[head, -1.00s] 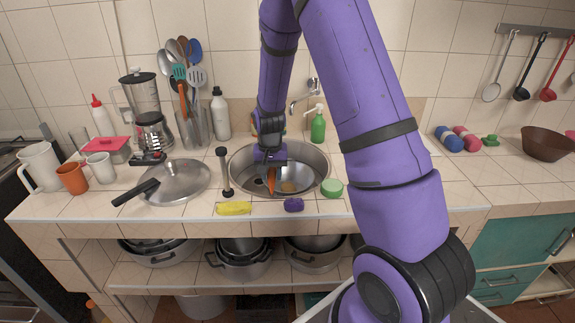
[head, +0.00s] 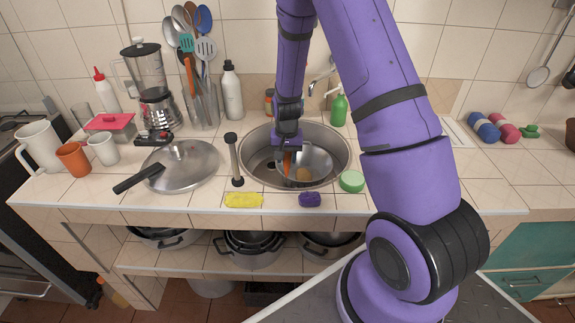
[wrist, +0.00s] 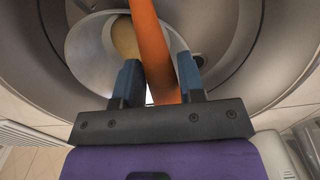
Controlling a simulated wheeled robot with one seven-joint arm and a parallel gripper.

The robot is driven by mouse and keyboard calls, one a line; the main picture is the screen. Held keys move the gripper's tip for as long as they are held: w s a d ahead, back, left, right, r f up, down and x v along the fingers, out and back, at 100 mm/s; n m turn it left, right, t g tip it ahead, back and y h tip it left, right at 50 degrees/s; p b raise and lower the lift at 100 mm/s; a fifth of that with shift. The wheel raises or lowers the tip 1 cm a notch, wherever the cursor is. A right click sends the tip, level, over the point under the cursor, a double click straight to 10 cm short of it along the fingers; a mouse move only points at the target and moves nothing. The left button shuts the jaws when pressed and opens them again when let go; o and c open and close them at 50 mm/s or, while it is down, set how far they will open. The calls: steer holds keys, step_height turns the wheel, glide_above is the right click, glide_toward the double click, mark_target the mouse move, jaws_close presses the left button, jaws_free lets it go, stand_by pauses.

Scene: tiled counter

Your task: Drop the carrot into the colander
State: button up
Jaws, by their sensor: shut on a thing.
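The orange carrot (head: 287,160) hangs roughly upright in my gripper (head: 287,150), over the sink. In the wrist view the carrot (wrist: 150,45) runs between the two blue fingers of my gripper (wrist: 158,72), which are shut on it. A shiny metal bowl (head: 318,160), apparently the colander, sits in the sink; I cannot make out holes. It also shows in the wrist view (wrist: 90,62), behind the carrot. A round tan thing (head: 303,175) lies in it. The carrot's lower end is at or over the bowl's left part; I cannot tell whether it touches.
The round sink (head: 345,175) surrounds the bowl. A pot lid (head: 190,165) and an upright dark-ended tool (head: 235,160) stand left of it. A yellow sponge (head: 243,200), purple item (head: 310,199) and green item (head: 351,181) line the front. A soap bottle (head: 339,110) stands behind.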

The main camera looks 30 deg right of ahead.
steer(key=shift+f, duration=1.9)
steer(key=shift+f, duration=0.35)
steer(key=o, duration=1)
steer(key=shift+c, duration=0.2)
steer(key=shift+r, duration=0.15)
